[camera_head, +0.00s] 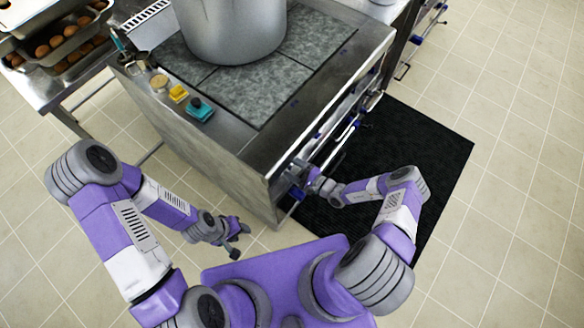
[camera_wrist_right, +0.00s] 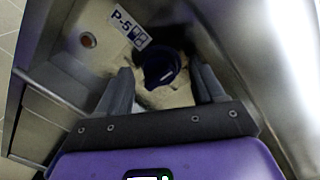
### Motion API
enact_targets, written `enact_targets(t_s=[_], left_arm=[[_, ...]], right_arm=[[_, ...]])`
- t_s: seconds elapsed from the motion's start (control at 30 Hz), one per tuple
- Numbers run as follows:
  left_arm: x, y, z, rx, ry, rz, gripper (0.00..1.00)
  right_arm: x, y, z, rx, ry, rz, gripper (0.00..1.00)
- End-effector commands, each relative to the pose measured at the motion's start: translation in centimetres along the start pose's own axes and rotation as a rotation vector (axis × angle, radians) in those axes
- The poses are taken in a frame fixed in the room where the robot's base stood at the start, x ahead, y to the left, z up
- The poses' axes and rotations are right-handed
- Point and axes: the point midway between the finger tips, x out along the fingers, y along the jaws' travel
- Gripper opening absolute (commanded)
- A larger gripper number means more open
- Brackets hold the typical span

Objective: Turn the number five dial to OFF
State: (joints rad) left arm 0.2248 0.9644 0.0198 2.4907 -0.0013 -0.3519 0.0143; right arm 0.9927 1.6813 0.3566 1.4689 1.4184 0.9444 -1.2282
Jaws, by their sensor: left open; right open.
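The number five dial (camera_wrist_right: 162,67) is a dark blue round knob beside a white label (camera_wrist_right: 131,28) reading P-5 in the right wrist view. My right gripper (camera_wrist_right: 161,72) is open, with one finger on each side of the dial and visible gaps between. The dial's pointer setting is too dark to read. In the head view my right gripper (camera_head: 303,180) is at the near end of the stove's front, and a blue knob (camera_head: 297,194) shows by it. My left gripper (camera_head: 239,242) is open and empty, low beside the stove's near side.
The steel stove (camera_head: 215,165) carries a large stockpot (camera_head: 233,30) and small yellow and teal items (camera_head: 199,109). Its front has rails and other blue knobs. A black mat (camera_head: 420,150) lies on the floor before it. Racks with trays of round brown items (camera_head: 60,42) stand far left.

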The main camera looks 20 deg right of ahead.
Motion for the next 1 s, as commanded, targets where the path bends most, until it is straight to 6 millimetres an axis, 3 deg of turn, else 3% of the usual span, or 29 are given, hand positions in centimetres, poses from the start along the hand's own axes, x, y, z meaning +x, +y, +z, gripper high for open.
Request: enact_targets(t_s=[0.43,1.0], left_arm=[[-0.2,0.1,0.0,0.000,0.000,0.000,0.43],[-0.2,0.1,0.0,0.000,0.000,0.000,0.43]], right_arm=[[-6.6,-0.1,-0.1,-0.001,0.003,0.000,0.68],[-7.4,0.0,0.0,-0.001,0.001,0.000,0.68]])
